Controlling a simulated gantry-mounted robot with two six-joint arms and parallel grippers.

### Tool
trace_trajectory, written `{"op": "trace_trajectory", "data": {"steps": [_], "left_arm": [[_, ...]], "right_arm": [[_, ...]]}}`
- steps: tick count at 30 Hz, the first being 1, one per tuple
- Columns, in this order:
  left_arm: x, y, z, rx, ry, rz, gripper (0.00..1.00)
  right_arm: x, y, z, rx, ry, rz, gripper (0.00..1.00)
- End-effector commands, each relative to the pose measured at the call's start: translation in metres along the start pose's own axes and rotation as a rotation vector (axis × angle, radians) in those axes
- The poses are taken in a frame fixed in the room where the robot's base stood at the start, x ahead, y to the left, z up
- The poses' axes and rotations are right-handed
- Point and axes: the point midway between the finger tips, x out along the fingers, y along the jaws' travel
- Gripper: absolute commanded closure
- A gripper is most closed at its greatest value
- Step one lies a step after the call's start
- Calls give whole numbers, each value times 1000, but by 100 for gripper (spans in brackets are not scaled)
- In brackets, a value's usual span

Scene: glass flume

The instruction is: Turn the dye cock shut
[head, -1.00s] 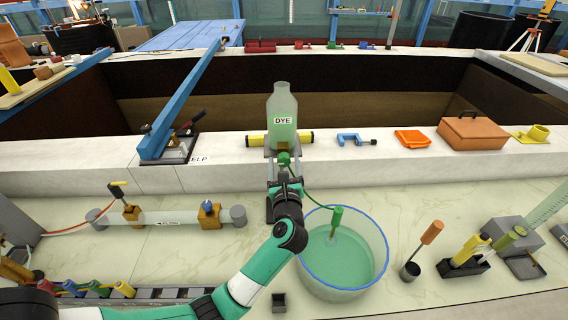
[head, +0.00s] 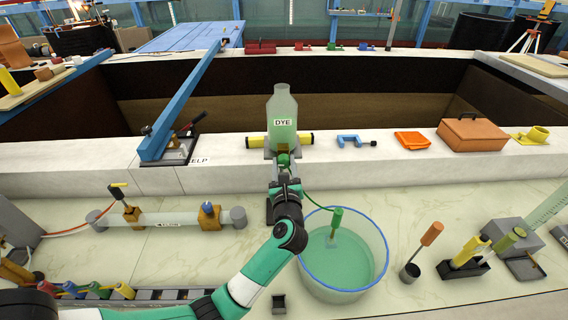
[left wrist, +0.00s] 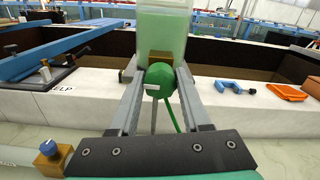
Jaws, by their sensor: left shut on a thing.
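The dye bottle (head: 283,112), labelled DYE and holding pale green liquid, stands upright on the channel's near wall. Under it is the dye cock, a round green knob (left wrist: 158,80) with a short white mark lying nearly level in the left wrist view. My left gripper (head: 284,167) reaches in from below, its two grey fingers on either side of the knob and closed on it. In the head view the fingers and wrist partly hide the cock. A green tube runs from the cock towards a clear tub (head: 343,268) of green liquid. My right gripper is not in view.
A blue clamp (head: 350,140), an orange cloth (head: 412,141) and a brown box (head: 473,132) sit right of the bottle. A blue lever arm (head: 185,100) stands to the left. A clear pipe (head: 170,219) with valves lies at front left.

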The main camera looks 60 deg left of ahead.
Motion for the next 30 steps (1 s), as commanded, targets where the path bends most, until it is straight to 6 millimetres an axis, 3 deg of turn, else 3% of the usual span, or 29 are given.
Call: {"op": "trace_trajectory", "data": {"steps": [11,30], "left_arm": [[0,-2,6,197,1,1,100],[0,-2,5,797,0,0,100]], "right_arm": [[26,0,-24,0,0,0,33],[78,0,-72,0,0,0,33]]}}
